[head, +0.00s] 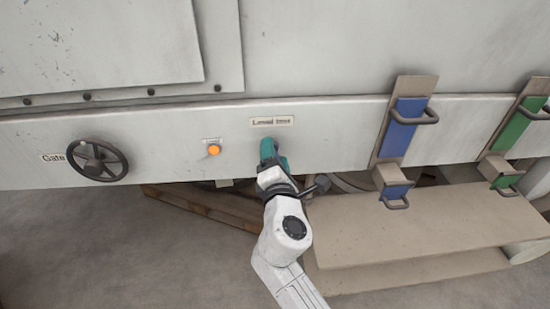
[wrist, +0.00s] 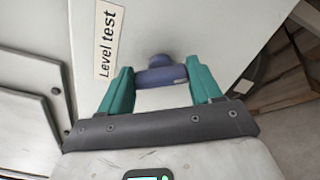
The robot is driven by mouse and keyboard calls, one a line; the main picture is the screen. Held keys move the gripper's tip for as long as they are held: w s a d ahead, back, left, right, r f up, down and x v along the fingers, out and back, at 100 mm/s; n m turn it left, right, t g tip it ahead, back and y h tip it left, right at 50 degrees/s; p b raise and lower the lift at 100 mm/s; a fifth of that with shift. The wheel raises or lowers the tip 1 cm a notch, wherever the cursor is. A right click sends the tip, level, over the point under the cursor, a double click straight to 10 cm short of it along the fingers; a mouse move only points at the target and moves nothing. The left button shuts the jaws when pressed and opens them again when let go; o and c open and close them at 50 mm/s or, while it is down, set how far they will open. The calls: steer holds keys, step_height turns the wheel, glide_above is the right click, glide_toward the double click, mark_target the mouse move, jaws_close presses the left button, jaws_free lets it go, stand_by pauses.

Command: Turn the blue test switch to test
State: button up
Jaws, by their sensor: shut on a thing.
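The blue test switch (wrist: 161,75) sits on the pale machine panel beside a label (wrist: 107,45) reading "Level test" in the wrist view. My gripper (wrist: 162,86) has its two teal fingers on either side of the switch's blue handle and is shut on it. In the head view my gripper (head: 273,155) reaches up to the panel just below the same label (head: 272,121). There the switch is hidden behind my gripper, apart from perhaps a small bluish part. The switch's exact setting cannot be read.
A handwheel (head: 97,159) marked "Gate" and an orange button (head: 214,150) are on the panel to the left. To the right are a blue slide (head: 403,126) and a green slide (head: 517,124) with handles. A beige ledge (head: 430,225) juts out below them.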

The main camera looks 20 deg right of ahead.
stand_by(0.3)
steer(key=o, duration=1.1)
steer(key=shift+c, duration=0.2)
steer(key=v, duration=1)
steer(key=shift+s+b, duration=0.35)
steer(key=shift+s, duration=0.05)
steer(key=shift+a, duration=0.1)
